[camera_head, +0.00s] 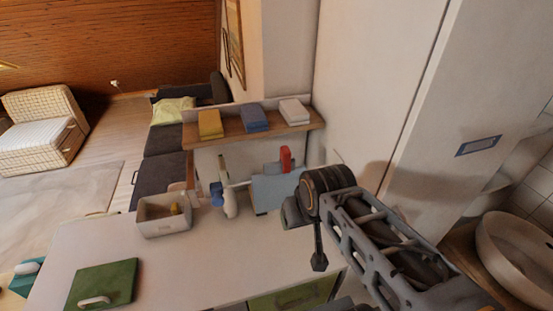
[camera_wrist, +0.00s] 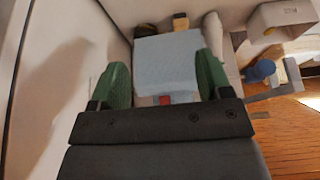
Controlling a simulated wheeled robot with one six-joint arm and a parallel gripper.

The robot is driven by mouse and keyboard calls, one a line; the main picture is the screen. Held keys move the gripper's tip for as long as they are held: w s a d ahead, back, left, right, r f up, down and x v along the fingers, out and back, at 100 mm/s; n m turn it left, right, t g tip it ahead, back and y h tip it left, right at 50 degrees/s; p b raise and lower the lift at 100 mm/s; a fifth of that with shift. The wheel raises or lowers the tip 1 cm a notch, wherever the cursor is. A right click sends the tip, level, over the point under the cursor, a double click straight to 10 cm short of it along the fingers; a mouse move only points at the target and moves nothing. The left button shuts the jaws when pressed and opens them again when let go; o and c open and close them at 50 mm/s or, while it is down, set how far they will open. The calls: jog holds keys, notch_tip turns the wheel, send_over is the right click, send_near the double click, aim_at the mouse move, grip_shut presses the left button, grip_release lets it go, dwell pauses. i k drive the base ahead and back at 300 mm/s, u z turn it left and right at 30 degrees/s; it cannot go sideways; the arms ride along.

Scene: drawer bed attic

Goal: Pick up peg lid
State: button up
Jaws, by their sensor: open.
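No piece is plainly recognisable as the peg lid. The closest candidate is a pale blue-grey flat-topped block (camera_head: 275,190) with a red upright piece (camera_head: 286,158) at its back, on the white counter. In the wrist view the pale blue block (camera_wrist: 168,65) lies beyond and between my fingers, and a small red patch (camera_wrist: 165,99) shows near the palm. My gripper (camera_wrist: 162,62) is open, with green fingers on either side of the block; contact cannot be told. In the head view my arm hides the gripper's tips.
A whitish bin (camera_head: 164,215) and a white bottle-like object (camera_head: 229,199) stand left of the block. A green board with a white handle (camera_head: 102,284) lies at the counter's lower left. A wall rises close on the right.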

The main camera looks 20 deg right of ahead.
aim_at(102, 287)
jog(key=u, duration=0.55)
jog(key=k, duration=1.25)
jog(key=u, duration=0.4)
jog(key=i, duration=0.75)
jog(key=u, duration=0.55)
